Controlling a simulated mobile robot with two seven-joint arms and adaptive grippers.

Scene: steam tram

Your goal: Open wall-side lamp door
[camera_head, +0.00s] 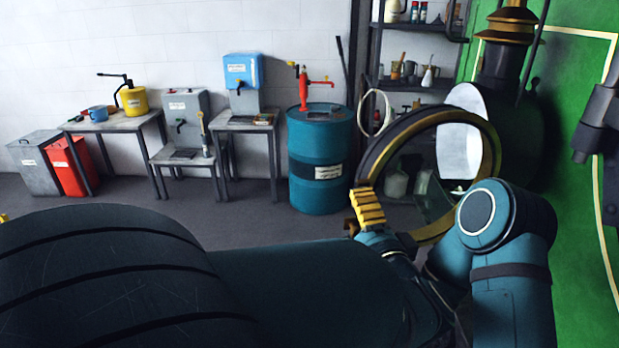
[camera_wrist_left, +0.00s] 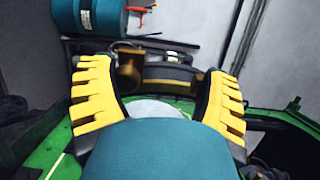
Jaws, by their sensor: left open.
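The lamp door (camera_head: 492,135) is a round glazed ring with a dark rim and brass edge. In the head view it stands swung out from the lamp's white reflector (camera_head: 460,130), at an angle to it. The dark lamp body with a brass-trimmed chimney (camera_head: 505,60) is on the green tram front. My left gripper (camera_head: 368,207) shows one yellow finger by the ring's lower left edge; contact cannot be told. In the left wrist view its yellow fingers (camera_wrist_left: 157,95) are spread wide, with a dark curved rim and brass piece (camera_wrist_left: 130,65) beyond them. My right gripper does not show.
A blue-green drum (camera_head: 318,165) with a red pump stands behind the door. Dark shelves (camera_head: 410,82) with cans and bottles stand at the wall. Small tables (camera_head: 120,122), a red bin (camera_head: 70,165) and a grey bin are at left. Dark floor lies clear before them.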

